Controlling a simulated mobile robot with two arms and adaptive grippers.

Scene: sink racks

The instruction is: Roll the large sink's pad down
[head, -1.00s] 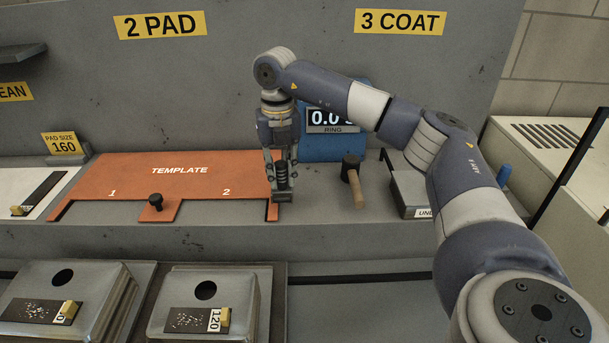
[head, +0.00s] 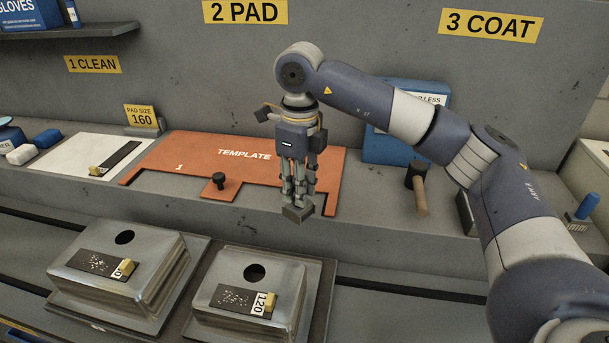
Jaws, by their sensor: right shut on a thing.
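My right gripper (head: 299,185) is above the front right part of the orange template. It is shut on a small dark tool with a grey block-like lower end (head: 297,214), probably a roller; its handle is mostly hidden by the fingers. The larger sink (head: 165,268) lies upside down at the lower left, with a round hole in its face. A dark speckled pad (head: 92,262) lies on it, with a yellow block (head: 127,268) at its right end partly covering a white label. My right gripper is well apart from this pad. My left gripper is not in view.
A smaller sink (head: 208,324) with a speckled pad (head: 237,298) and 120 label sits to the right. The orange template (head: 190,157) with a black knob (head: 219,180) lies on the ledge. A white sheet (head: 65,160) lies left.

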